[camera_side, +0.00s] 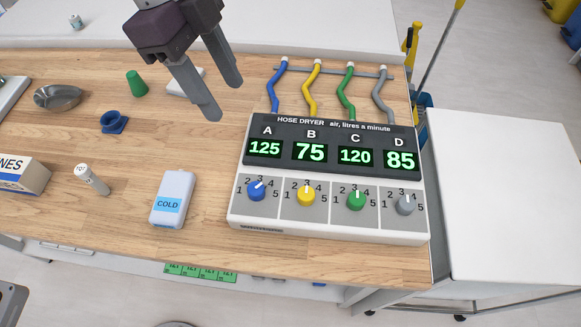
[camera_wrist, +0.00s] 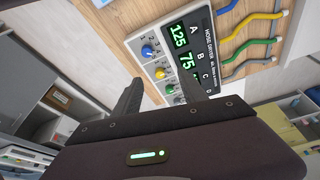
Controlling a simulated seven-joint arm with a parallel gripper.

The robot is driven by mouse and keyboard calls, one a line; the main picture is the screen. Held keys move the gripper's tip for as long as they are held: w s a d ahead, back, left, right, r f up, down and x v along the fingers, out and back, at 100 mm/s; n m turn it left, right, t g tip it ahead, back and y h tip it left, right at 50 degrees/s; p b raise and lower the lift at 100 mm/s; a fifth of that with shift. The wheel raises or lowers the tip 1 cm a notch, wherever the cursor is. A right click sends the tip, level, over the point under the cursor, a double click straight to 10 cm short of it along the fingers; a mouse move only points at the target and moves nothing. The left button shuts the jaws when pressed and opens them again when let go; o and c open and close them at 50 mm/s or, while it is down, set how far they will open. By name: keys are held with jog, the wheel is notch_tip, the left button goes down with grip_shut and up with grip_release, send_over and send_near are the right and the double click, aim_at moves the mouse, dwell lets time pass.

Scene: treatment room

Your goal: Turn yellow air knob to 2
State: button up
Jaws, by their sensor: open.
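The yellow air knob (camera_side: 306,195) is under display B on the front panel of the white hose dryer (camera_side: 330,236). Its white mark points about straight up, near the 3. Display B (camera_side: 310,152) reads 75. The yellow knob also shows in the wrist view (camera_wrist: 160,73), between my fingers and beyond them. My gripper (camera_side: 222,98) is open and empty. It hangs above the table, up and left of the dryer in the side view, apart from the knob.
A blue knob (camera_side: 256,191), green knob (camera_side: 356,200) and grey knob (camera_side: 405,205) flank the yellow one. Coloured hoses (camera_side: 312,90) rise behind the dryer. A COLD pack (camera_side: 172,200) lies left of it, with bare wood between. A white surface (camera_side: 510,200) is at right.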

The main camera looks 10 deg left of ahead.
aim_at(306, 193)
jog(key=s+d+f+m, duration=0.1)
jog(key=d+f+m, duration=0.1)
jog(key=d+f, duration=0.2)
jog(key=s+d+f+m+g, duration=0.1)
jog(key=d+f, duration=0.3)
jog(key=f, duration=0.4)
jog(key=s+d+f+m+g, duration=0.1)
jog(key=s+d+f+m, duration=0.1)
jog(key=f, duration=0.4)
jog(key=shift+s+d+f+m, duration=0.15)
jog(key=shift+d+m, duration=0.25)
jog(key=shift+d, duration=0.25)
jog(key=shift+d+f+m, duration=0.1)
jog(key=shift+d+m, duration=0.3)
jog(key=shift+d, duration=0.2)
grip_shut()
